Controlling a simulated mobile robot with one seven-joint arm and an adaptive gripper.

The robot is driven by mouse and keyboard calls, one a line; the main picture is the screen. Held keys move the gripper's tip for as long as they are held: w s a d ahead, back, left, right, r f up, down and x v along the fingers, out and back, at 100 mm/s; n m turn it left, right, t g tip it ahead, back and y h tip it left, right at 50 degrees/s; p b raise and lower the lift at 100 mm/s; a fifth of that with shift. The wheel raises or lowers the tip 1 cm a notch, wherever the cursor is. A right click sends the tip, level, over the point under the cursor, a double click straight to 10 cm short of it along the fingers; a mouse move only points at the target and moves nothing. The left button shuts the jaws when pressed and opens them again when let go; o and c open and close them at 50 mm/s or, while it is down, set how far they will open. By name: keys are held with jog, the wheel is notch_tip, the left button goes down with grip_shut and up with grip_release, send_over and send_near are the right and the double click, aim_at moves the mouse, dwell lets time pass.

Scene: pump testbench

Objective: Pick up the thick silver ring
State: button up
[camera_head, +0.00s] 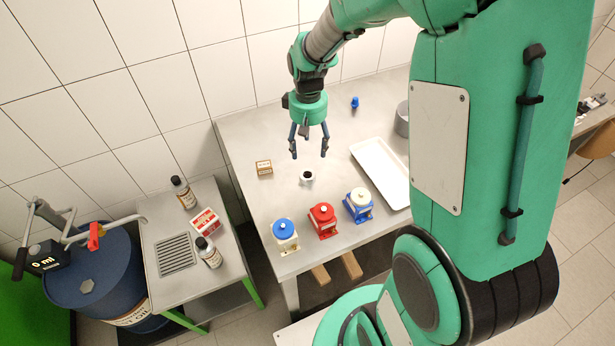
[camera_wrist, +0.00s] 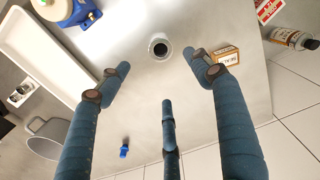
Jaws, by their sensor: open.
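The thick silver ring (camera_head: 307,177) stands on the grey metal table, a short silver cylinder with a dark opening. In the wrist view the ring (camera_wrist: 159,47) lies ahead of and between the spread fingers. My gripper (camera_head: 309,155) is open and empty, pointing down above the table near the ring. In the wrist view my gripper (camera_wrist: 160,78) shows its blue-grey fingers apart, and none touches the ring. Nothing hides the ring in either view.
A small brown box (camera_head: 264,167) stands left of the ring. White-blue (camera_head: 285,235), red (camera_head: 323,219) and blue (camera_head: 358,204) pumps line the front edge. A white tray (camera_head: 368,150) lies to the right.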

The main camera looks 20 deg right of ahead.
jog(key=b, duration=0.2)
send_over(307, 174)
jog(key=shift+d+f, duration=0.15)
jog(key=shift+f, duration=4.15)
jog(key=shift+f+b, duration=0.45)
jog(key=shift+f, duration=2.15)
jog(key=c, duration=1.3)
jog(key=shift+r+p, duration=1.05)
jog(key=shift+r, duration=4)
